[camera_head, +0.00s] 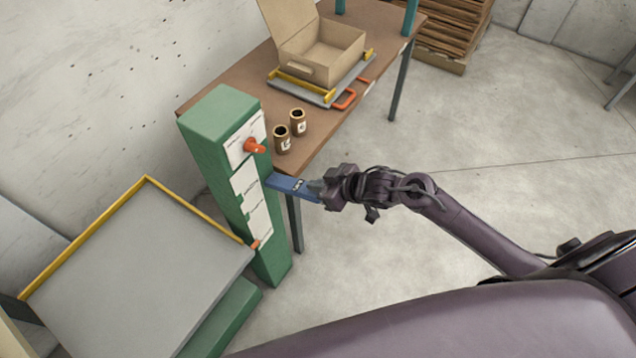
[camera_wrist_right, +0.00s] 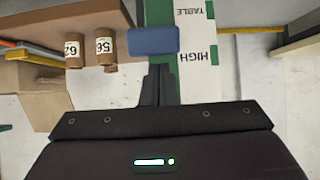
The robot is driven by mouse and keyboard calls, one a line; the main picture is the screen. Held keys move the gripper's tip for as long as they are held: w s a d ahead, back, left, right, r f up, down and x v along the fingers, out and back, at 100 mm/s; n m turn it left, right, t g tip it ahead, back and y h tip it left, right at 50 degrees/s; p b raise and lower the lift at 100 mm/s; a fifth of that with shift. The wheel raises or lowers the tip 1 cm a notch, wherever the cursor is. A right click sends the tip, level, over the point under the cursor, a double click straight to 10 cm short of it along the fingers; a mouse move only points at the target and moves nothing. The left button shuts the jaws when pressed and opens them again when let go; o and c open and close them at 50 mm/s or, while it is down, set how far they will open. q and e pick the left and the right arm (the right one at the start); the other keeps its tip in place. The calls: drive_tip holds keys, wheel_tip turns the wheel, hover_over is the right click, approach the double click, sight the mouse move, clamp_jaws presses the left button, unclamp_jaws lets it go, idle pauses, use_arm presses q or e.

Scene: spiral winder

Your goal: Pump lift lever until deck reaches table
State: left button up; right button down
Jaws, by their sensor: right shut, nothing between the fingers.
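The green lift column (camera_head: 228,160) stands at the table's near end, with white label plates on its face. The blue lift lever (camera_head: 292,187) sticks out from it to the right and also shows in the right wrist view (camera_wrist_right: 153,41). The grey deck (camera_head: 140,275) with a yellow rim is left of the column, lower than the brown table (camera_head: 320,120). My right gripper (camera_head: 318,188) is shut and empty at the lever's outer end; its fingers (camera_wrist_right: 152,88) point at the lever. I cannot tell whether they touch. My left gripper is out of view.
An orange knob (camera_head: 254,146) is high on the column, and a small orange pointer (camera_head: 255,244) is low beside the deck. Two brown cans (camera_head: 283,138) and an open cardboard box (camera_head: 330,55) on a grey tray are on the table. Floor right of the column is clear.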

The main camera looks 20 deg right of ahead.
drive_tip(key=shift+f, duration=0.25)
drive_tip(key=shift+f, duration=0.1)
